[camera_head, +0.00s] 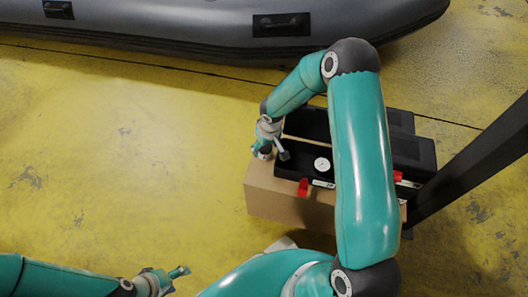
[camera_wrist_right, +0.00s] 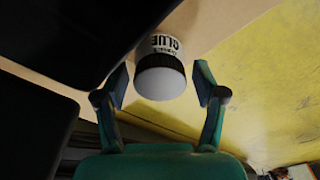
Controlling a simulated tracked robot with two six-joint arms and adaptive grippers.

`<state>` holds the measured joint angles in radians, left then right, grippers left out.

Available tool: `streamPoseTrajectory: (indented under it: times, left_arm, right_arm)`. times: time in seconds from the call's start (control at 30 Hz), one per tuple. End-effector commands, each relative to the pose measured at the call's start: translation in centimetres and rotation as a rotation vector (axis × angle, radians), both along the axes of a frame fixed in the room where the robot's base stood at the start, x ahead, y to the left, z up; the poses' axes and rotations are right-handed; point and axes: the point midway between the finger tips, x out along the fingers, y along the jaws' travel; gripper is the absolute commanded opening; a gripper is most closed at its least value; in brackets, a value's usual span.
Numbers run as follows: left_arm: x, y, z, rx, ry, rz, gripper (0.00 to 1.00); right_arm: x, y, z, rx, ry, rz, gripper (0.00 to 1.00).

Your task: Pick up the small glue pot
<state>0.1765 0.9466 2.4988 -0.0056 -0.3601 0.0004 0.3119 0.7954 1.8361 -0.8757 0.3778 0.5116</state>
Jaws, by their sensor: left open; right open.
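The small glue pot (camera_wrist_right: 163,73) shows in the right wrist view. It has a white body with dark "GLUE" lettering, a dark ribbed band and a pale round end facing the camera. My right gripper (camera_wrist_right: 160,84) is open, with one finger on each side of the pot; I cannot tell whether either touches it. In the head view, my right gripper (camera_head: 268,148) is at the left end of a cardboard box (camera_head: 262,198), and I cannot make out the pot there. My left gripper (camera_head: 176,273) is open and empty, low over the floor.
A black case (camera_head: 298,163) with red clips lies on the box, close to my right gripper; a round white dial (camera_head: 322,164) shows on it. A grey inflatable boat (camera_head: 190,25) lies along the back. The yellow floor (camera_head: 110,150) at left is clear.

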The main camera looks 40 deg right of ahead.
Motion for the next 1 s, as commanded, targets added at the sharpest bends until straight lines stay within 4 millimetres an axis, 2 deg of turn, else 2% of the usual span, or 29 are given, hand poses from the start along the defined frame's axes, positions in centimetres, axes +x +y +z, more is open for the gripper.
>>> streamPoseTrajectory:
  times: [0.03, 0.1, 0.4, 0.7, 1.0]
  left_arm:
    - [0.0, 0.0, -0.6, 0.000, 0.000, 0.000, 0.60]
    - [0.0, 0.0, -0.8, 0.000, 0.000, 0.000, 0.60]
    - [0.0, 0.0, -0.8, 0.000, 0.000, 0.000, 0.60]
    - [0.0, 0.0, -0.8, 0.000, 0.000, 0.000, 0.60]
    - [0.0, 0.0, -0.7, 0.000, 0.000, 0.000, 0.60]
  right_arm:
    - [0.1, 0.0, -1.1, 0.000, 0.000, 0.000, 0.70]
    - [0.2, 0.0, -1.9, 0.001, 0.000, 0.000, 0.70]
    - [0.4, 0.0, -2.1, 0.000, -0.001, 0.001, 0.68]
    - [0.4, 0.1, -2.1, 0.000, -0.001, 0.002, 0.19]
    - [0.4, 0.1, -1.9, 0.000, -0.002, 0.002, 0.19]
